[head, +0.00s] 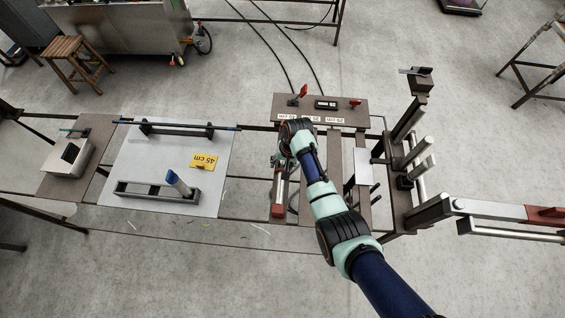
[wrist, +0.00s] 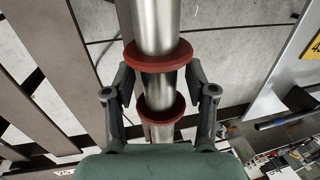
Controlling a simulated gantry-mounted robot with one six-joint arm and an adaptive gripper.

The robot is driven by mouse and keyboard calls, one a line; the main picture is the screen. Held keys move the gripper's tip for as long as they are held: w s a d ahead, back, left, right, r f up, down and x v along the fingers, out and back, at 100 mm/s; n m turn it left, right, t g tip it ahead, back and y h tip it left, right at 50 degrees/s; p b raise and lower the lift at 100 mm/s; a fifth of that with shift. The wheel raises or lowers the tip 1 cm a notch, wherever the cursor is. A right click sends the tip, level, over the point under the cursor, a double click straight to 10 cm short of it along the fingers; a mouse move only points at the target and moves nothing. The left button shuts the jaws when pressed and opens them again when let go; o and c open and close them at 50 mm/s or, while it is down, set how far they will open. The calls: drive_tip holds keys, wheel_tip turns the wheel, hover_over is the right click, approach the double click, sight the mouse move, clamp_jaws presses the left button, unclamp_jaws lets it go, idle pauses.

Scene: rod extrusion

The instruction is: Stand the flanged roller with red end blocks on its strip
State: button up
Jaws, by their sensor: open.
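The flanged roller with red end blocks (head: 279,190) is a bright steel cylinder below my gripper in the head view, with a red block at its near end. In the wrist view the steel roller (wrist: 158,25) runs up the middle, with two red flanges around it. My gripper (wrist: 160,78) is open, with one finger on each side of the roller near the upper flange. In the head view my gripper (head: 282,160) is partly hidden by my arm. Contact between fingers and roller cannot be told. Several brown strips (head: 335,165) lie nearby; which belongs to the roller is unclear.
A post frame (head: 405,140) with steel bars stands right.

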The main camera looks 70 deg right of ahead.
wheel_tip(320, 180, up, 12)
drive_tip(key=s+p, duration=0.1)
drive_tip(key=s, duration=0.1)
drive_tip(key=shift+s+d+p, duration=0.15)
drive_tip(key=shift+d+p, duration=0.15)
